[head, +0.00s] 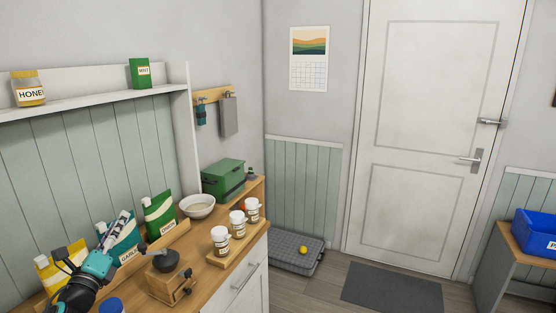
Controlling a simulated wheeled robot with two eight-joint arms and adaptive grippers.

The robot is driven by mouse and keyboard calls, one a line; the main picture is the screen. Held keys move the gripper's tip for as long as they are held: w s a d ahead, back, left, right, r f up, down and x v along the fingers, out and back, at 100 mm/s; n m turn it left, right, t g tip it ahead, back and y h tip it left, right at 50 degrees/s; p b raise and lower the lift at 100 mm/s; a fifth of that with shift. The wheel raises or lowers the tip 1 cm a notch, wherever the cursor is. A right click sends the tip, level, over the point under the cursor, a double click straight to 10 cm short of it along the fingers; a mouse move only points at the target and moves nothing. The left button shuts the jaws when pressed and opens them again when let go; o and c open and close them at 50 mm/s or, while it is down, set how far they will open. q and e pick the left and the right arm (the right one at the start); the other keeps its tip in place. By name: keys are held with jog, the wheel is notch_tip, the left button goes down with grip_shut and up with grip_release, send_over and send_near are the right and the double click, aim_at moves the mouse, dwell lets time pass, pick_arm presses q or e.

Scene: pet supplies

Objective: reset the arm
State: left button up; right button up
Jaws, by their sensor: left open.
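My left arm comes in at the lower left. Its gripper (121,219) is open and points up and to the right, in front of the upright bags on the wooden counter (214,276). Nothing shows held between its fingers, which I see nearly edge-on. The arm covers part of the yellow bag (47,279) and the teal bag (128,243). My right gripper is out of view.
A hand grinder (165,286) stands close right of the arm. Beyond are a green bag (159,216), a bowl (197,206), several white jars (220,240) and a green box (222,178). A shelf (95,101) hangs above.

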pick_arm(q)
jog(key=s+d+f+n+g+h, duration=0.1)
jog(key=s+d+f+n+g, duration=1.2)
jog(key=s+d+f+n, duration=0.9)
jog(key=s+d+n, duration=0.2)
jog(key=d+n, duration=0.2)
jog(key=shift+s+d+f+g, duration=0.15)
jog(key=shift+d+f+g, duration=0.1)
jog(key=shift+g, duration=0.15)
